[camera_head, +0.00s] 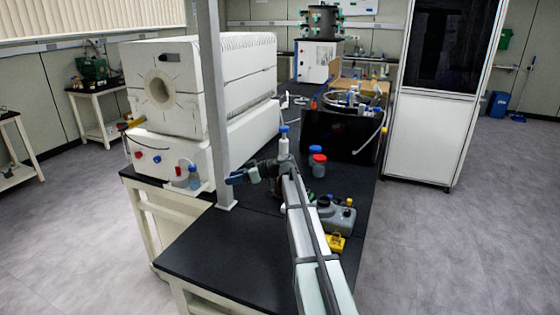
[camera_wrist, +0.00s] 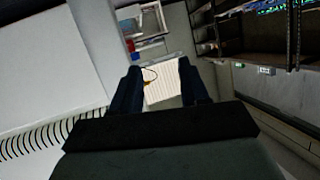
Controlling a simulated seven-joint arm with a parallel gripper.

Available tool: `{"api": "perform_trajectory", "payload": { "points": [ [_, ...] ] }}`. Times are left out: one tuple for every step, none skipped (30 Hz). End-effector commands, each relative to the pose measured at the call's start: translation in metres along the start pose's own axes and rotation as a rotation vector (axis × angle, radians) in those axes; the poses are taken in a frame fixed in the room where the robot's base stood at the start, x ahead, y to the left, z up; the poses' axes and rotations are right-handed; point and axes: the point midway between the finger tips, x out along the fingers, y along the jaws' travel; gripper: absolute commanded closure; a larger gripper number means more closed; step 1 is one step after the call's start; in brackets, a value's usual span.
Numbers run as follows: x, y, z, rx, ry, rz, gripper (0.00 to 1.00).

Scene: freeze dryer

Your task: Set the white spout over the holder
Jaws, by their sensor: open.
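My gripper (camera_head: 236,177) is held above the black bench top, left of my arm, with its fingers toward the left. In the wrist view its two dark fingers (camera_wrist: 162,90) stand apart with nothing between them; a pale ridged surface shows far behind the gap. I cannot pick out the white spout or its holder for certain in either view. The freeze dryer may be the white unit (camera_head: 316,62) with a dark manifold (camera_head: 321,20) and green valves at the far end of the bench.
A large white tube furnace (camera_head: 200,85) and a grey post (camera_head: 212,110) stand left of my gripper. The near left bench top (camera_head: 215,250) is clear.

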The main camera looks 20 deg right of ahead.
Motion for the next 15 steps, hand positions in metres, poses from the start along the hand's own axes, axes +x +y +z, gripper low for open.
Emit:
{"api": "perform_trajectory", "payload": {
  "points": [
    [-0.027,0.011,0.002,-0.006,0.005,0.008,0.55],
    [-0.041,0.016,0.003,-0.012,0.007,0.007,0.55],
    [-0.059,0.021,0.005,-0.018,0.01,0.009,0.55],
    [-0.074,0.026,0.006,-0.023,0.013,0.01,0.55],
    [-0.088,0.03,0.006,-0.029,0.015,0.012,0.55],
    [-0.107,0.037,0.007,-0.037,0.017,0.015,0.55],
    [-0.122,0.042,0.008,-0.042,0.017,0.017,0.55],
    [-0.136,0.047,0.009,-0.048,0.017,0.02,0.55],
    [-0.155,0.055,0.009,-0.055,0.014,0.025,0.55],
    [-0.169,0.062,0.01,-0.06,0.012,0.029,0.55],
    [-0.182,0.068,0.01,-0.064,0.008,0.033,0.55],
    [-0.2,0.077,0.01,-0.069,0.001,0.041,0.55],
    [-0.211,0.084,0.009,-0.073,-0.006,0.046,0.55],
    [-0.223,0.09,0.009,-0.076,-0.012,0.051,0.55],
    [-0.237,0.098,0.009,-0.08,-0.02,0.058,0.55]
  ]
}}
